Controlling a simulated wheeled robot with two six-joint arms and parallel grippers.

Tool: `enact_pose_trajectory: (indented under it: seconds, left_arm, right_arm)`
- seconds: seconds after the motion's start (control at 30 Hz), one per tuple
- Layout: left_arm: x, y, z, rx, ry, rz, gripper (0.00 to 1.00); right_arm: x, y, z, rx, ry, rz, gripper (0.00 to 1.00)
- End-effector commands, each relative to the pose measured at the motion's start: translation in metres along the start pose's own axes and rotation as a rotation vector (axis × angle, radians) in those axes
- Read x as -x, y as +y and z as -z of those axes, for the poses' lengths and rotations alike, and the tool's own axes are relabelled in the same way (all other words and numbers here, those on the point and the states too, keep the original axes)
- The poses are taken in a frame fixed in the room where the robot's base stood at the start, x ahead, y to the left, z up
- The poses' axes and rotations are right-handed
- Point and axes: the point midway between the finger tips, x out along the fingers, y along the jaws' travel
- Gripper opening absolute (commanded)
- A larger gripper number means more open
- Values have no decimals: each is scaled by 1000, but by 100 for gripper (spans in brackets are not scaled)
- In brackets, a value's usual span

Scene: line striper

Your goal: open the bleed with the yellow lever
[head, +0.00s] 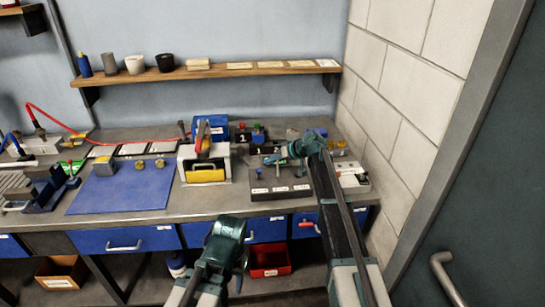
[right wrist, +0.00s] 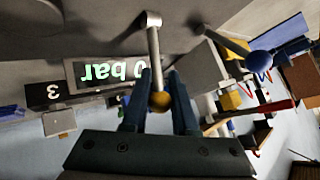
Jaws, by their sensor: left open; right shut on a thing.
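The yellow lever, a metal rod with a yellow ball end (right wrist: 160,101), stands between the two fingers of my right gripper (right wrist: 159,85) in the right wrist view. The fingers are shut on it. A display reading "0 bar" (right wrist: 110,70) shows upside down beside it. In the head view my right gripper (head: 275,158) reaches left over the bench unit and hides the lever. My left gripper (head: 231,240) is open and empty, low in front of the bench edge.
A second lever with a blue ball (right wrist: 258,61) stands nearby in the right wrist view. A white unit with a yellow front part (head: 205,175) stands left of my right gripper. A blue mat (head: 120,193) lies farther left. A brick wall (head: 405,100) bounds the right side.

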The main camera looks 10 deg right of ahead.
Motion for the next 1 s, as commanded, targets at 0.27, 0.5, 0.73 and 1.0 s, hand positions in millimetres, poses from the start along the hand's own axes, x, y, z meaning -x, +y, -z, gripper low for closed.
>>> enact_pose_trajectory:
  seconds: [0.27,0.5,0.73,1.0]
  left_arm:
    - [8,-1,0,0,0,0,50]
    - [9,-1,0,0,0,0,50]
    - [9,-1,0,0,0,0,50]
    - [10,-1,0,0,0,0,50]
  right_arm:
    - [-6,5,2,-64,-97,7,0]
    - [-8,6,1,-85,-127,10,0]
    - [-8,6,1,-87,-130,11,0]
    - [-8,6,1,-87,-129,11,45]
